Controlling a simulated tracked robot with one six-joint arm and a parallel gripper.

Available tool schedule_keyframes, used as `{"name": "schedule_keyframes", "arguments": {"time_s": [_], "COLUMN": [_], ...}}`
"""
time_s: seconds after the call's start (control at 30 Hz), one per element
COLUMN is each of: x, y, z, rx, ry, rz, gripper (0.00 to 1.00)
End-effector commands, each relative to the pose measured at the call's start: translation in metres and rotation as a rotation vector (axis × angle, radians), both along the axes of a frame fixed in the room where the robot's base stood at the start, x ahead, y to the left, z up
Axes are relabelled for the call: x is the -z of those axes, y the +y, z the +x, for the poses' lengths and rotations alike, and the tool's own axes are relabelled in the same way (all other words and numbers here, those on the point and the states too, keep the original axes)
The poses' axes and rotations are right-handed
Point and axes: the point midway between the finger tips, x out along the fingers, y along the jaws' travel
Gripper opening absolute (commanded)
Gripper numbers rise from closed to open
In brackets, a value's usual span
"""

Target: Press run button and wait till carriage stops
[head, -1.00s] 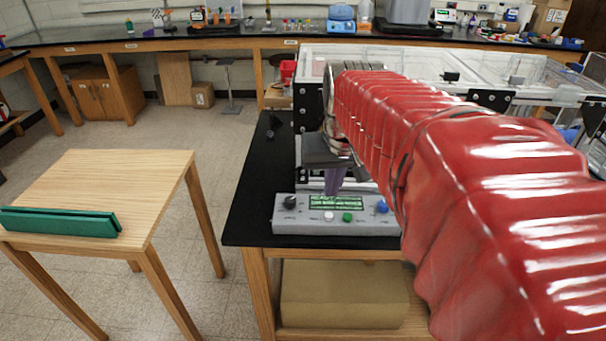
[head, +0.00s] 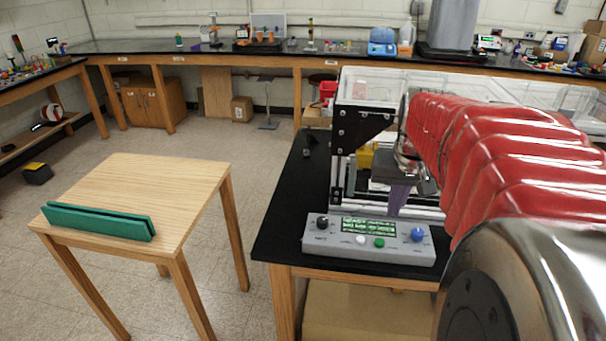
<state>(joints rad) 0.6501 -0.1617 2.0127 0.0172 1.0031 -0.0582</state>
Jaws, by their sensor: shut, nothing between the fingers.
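The grey control box (head: 335,243) sits at the front edge of the black bench top. Its face has a black knob (head: 322,222), a green display (head: 369,227), a white button (head: 361,239), a green button (head: 379,243) and a blue knob (head: 417,234). Which one is the run button cannot be read. My gripper (head: 396,212) is shut and empty, pointing down just behind the box, above or beside its back edge; the exact gap cannot be told. The extrusion frame (head: 345,140) stands behind. A yellow part (head: 365,158) shows inside it; the carriage is not clearly seen, partly hidden by my arm.
A wooden table (head: 160,185) with a green rail-like piece (head: 98,221) stands at the left. Open floor lies between it and the black bench (head: 285,225). A long bench with lab items runs along the back wall. My red-sleeved arm fills the right side.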

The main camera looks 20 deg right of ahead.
Motion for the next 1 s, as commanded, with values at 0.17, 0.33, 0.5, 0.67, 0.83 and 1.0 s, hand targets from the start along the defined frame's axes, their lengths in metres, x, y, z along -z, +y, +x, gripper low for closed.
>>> {"name": "schedule_keyframes", "arguments": {"time_s": [0.17,0.33,0.5,0.67,0.83,1.0], "x": [0.027,0.053,0.078,0.100,0.113,0.116], "y": [-0.004,-0.008,-0.012,-0.012,-0.012,-0.012], "z": [0.006,0.012,0.018,0.018,0.018,0.018], "rx": [0.000,-0.001,-0.001,-0.001,-0.001,0.000], "ry": [0.003,0.003,0.003,0.003,0.001,0.000], "rz": [0.002,0.002,0.002,0.001,0.000,0.000], "gripper": [0.00,0.00,0.00,0.00,0.00,0.00]}}
